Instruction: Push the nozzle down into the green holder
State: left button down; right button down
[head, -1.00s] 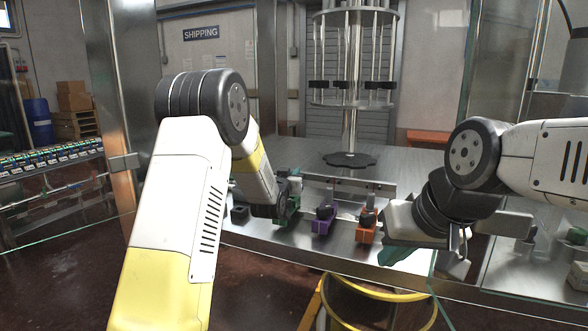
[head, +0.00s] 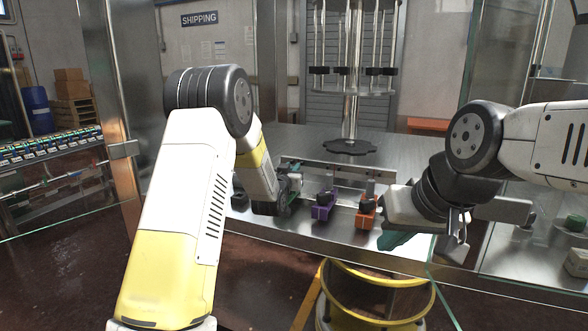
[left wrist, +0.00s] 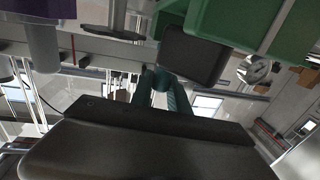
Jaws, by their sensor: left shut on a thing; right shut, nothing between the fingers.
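My left gripper (head: 296,182) is shut by the green holder at the left of the row, and the arm largely hides this spot in the head view. In the left wrist view, the green holder (left wrist: 240,22) fills the upper right. A dark blocky part, apparently the nozzle (left wrist: 192,56), sits against the holder. The teal fingertips (left wrist: 162,84) are close together at this part. How deep the nozzle sits in the holder cannot be told. My right gripper (head: 392,240) is shut and empty, right of the orange holder and low over the table's front.
A dark round plate on a post (head: 349,147) stands further back. A yellow ring stand (head: 378,275) is in front.

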pick_arm(q)
jog(key=shift+f, duration=0.35)
dwell(0.7)
jog(key=c, duration=1.2)
grip_release()
jog(key=s, duration=0.3)
jog(key=s+a, duration=0.1)
jog(key=s, duration=0.3)
jog(key=shift+a, duration=0.2)
jog(key=s+a+r+g, duration=0.2)
jog(key=s+g, duration=0.1)
jog(key=s, duration=0.6)
jog(key=s+a+r+n+g, duration=0.1)
jog(key=s+a+r+g, duration=0.1)
jog(key=s, duration=0.6)
jog(key=s+a+r+g+y, duration=0.1)
jog(key=s+a+r+g, duration=0.2)
jog(key=s, duration=0.6)
jog(key=shift+s+a+r+n+g, duration=0.15)
jog(key=shift+s+a+n+g, duration=0.1)
jog(key=shift+s+n+g, duration=0.1)
jog(key=s+g, duration=0.1)
jog(key=s, duration=0.3)
jog(key=s+f, duration=0.1)
jog(key=s, duration=0.3)
jog(key=s+a+g, duration=0.1)
jog(key=s, duration=0.3)
jog(key=shift+s+f+g, duration=0.25)
jog(key=shift+s+g, duration=0.1)
jog(key=shift+c, duration=0.2)
